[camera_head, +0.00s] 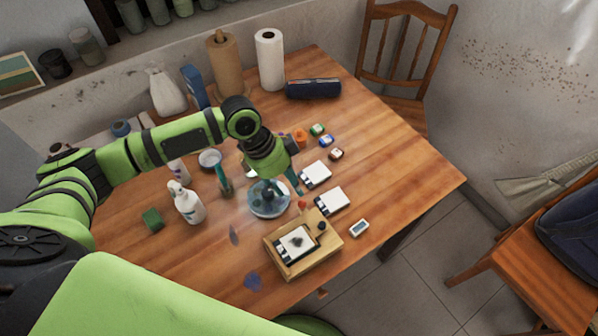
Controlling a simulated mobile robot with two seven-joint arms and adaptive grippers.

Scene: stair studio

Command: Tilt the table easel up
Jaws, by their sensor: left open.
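The table easel (328,243) is a small light-wood box near the front edge of the table. It lies flat, with a white canvas bearing a dark mark on top and a small black knob at its upper right. My left gripper (262,183) is open and hangs above the table, beyond the easel and apart from it. A round blue-grey dish (268,208) shows below the gripper, partly covered by it. My right gripper is not in view.
White-topped pads (331,201) and small paint pots (318,129) lie right of the gripper. A white spray bottle (188,205) and a green block (152,219) stand at the left. Paper rolls (270,60) stand at the back. The table's right side (405,170) is clear.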

